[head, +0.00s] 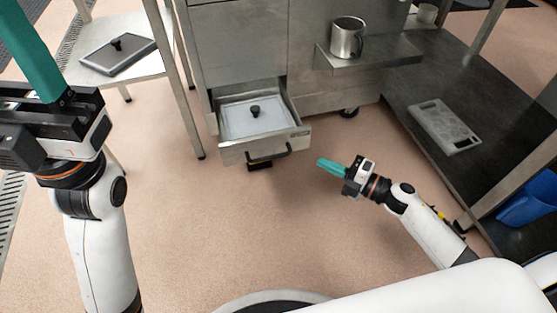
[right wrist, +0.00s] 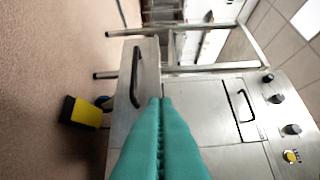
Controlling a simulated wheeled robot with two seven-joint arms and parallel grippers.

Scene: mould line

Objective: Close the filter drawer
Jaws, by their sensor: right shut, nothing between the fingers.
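The filter drawer (head: 264,147) is pulled out of the lower part of the steel cabinet. It holds a pale flat plate with a black knob (head: 255,111). The drawer has a dark bar handle (head: 268,157) on its front. My right gripper (head: 321,162) is shut and empty, to the right of the drawer front and apart from it in the head view. In the right wrist view its teal fingers (right wrist: 160,101) are pressed together, with the drawer handle (right wrist: 136,76) beyond their tips. My left gripper (head: 35,50) is at the upper left, its fingertips cut off by the frame.
A side table (head: 134,69) at the left carries a grey lidded plate. A metal mug (head: 347,38) stands on a shelf above right of the drawer. A dark bench (head: 420,75) with a grey slab is at the right. A yellow-black object (right wrist: 80,112) is low near the drawer.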

